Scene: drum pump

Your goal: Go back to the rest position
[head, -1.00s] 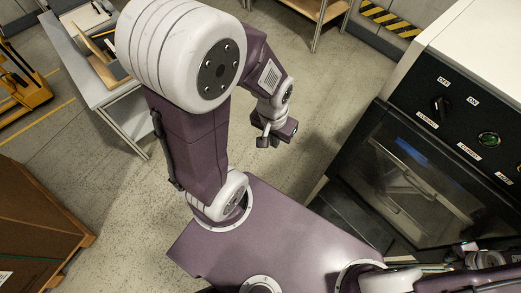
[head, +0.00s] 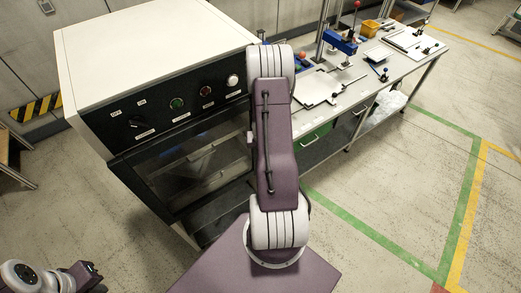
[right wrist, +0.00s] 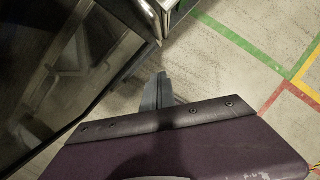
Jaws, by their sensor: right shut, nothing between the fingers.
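In the right wrist view my right gripper (right wrist: 157,92) is shut, its grey fingers together with nothing between them. It hangs over bare floor beside the dark front of a cabinet. In the head view my right arm stands upright in the middle and its gripper is hidden. My left gripper (head: 85,273) shows only in part at the bottom left corner, cut by the frame edge. Its fingers cannot be made out.
A white-topped oven-like machine (head: 150,45) with a dark glass door stands close, left of my right arm. A workbench (head: 390,85) with blue fixtures and plates runs behind to the right. Floor with green and yellow lines (head: 400,200) is clear at right.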

